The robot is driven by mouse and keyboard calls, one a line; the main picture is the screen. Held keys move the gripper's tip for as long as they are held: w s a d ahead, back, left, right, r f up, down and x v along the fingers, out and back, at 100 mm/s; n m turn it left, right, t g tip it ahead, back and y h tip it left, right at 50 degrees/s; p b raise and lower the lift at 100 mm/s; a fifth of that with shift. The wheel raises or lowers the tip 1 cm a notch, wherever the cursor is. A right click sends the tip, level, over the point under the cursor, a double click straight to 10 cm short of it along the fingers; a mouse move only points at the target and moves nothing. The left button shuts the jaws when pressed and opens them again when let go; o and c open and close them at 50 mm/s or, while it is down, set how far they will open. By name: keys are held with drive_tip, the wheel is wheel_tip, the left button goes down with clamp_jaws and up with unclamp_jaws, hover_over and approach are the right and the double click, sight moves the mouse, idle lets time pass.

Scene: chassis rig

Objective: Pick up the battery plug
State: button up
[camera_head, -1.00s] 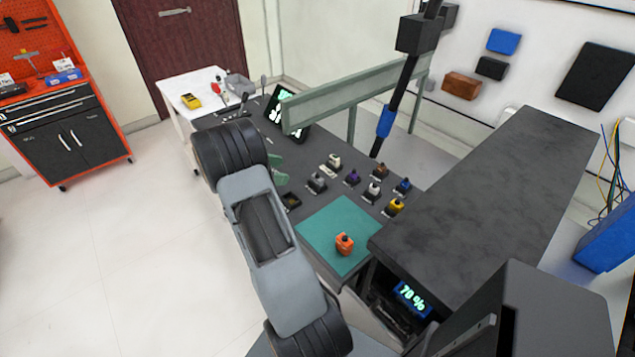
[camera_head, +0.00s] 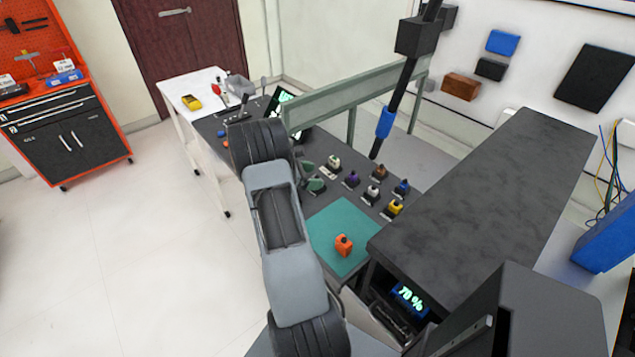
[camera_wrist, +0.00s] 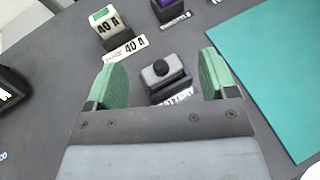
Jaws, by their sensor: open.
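The battery plug (camera_wrist: 163,76) is a grey block with a black knob, seated in a dark holder in the wrist view. A white label (camera_wrist: 175,97) reading BATTERY lies in front of it, partly covered by my gripper body. My gripper (camera_wrist: 163,61) is open, with one green finger left and one right of the plug in the picture. Neither finger appears to touch it; how far down they reach is unclear. In the head view my gripper (camera_head: 311,176) is over the dark table, and the plug is hidden there by my fingers and arm.
Close by are a white 40 A plug (camera_wrist: 106,24) and a purple plug (camera_wrist: 164,5). A teal mat (camera_wrist: 275,70) lies to the right, bearing an orange plug (camera_head: 343,245). A yellow plug (camera_head: 393,209) and others stand beyond. A green rail (camera_head: 350,95) crosses behind.

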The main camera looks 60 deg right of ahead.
drive_tip(key=shift+s+d+f, duration=0.25)
drive_tip(key=shift+s+d, duration=0.15)
drive_tip(key=shift+d, duration=0.1)
drive_tip(key=c, duration=1)
drive_tip(key=shift+o, duration=0.2)
drive_tip(key=shift+r, duration=0.15)
